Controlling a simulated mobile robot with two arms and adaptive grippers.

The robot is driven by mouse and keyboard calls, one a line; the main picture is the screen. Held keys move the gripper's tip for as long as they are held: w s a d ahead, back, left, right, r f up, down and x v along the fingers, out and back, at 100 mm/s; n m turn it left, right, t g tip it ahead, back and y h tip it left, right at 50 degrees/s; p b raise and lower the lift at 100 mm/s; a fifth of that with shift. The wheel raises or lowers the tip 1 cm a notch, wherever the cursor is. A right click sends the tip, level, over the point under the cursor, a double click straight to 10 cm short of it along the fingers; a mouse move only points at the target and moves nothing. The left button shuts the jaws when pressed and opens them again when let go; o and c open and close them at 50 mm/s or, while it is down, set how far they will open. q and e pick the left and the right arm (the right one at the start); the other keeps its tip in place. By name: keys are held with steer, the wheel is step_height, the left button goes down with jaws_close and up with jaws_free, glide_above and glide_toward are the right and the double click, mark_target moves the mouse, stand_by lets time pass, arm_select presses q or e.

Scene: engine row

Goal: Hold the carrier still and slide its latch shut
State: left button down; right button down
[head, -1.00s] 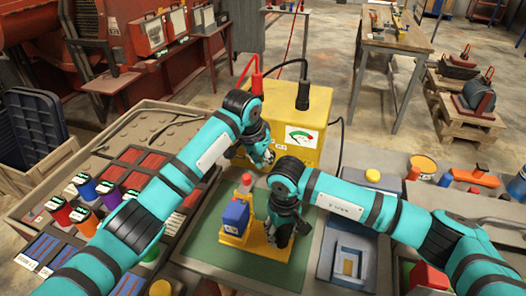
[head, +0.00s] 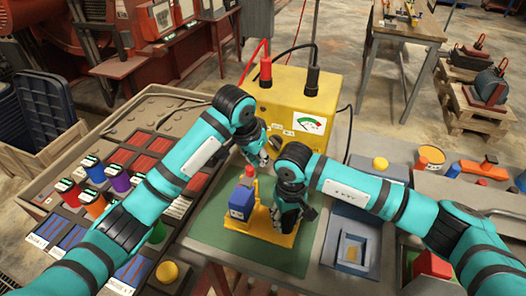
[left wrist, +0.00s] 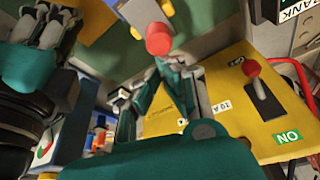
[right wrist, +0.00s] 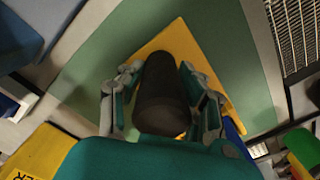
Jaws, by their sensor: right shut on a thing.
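The carrier (head: 281,240) is a yellow base on a green mat (head: 212,241), with a blue block (head: 241,203) and a red knob (head: 249,171) on it. In the left wrist view the red knob (left wrist: 158,38) stands on a pale stem, beyond the fingertips. I cannot tell the latch's position. My right gripper (head: 287,220) is shut on a dark round post (right wrist: 163,95) on the carrier; its fingers flank the post in the right wrist view. My left gripper (head: 262,155) is open and empty, behind the carrier and apart from the red knob.
A yellow gauge box (head: 298,92) with cables stands close behind; its red-knobbed lever (left wrist: 253,70) shows beside my left gripper. A blue-grey tray (head: 352,248) lies right of the mat. Coloured canisters (head: 92,172) stand at left. The mat's front left is bare.

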arm_select(q)
steer(key=shift+s+a+f, duration=0.1)
steer(key=shift+s+a, duration=0.25)
steer(key=shift+s, duration=0.5)
steer(key=shift+w, duration=0.15)
steer(key=w+d, duration=0.3)
arm_select(e)
steer(key=shift+w, duration=0.1)
arm_select(q)
steer(key=v, duration=1)
steer(key=shift+a, duration=0.2)
arm_select(e)
steer(key=c, duration=0.8)
jaws_free()
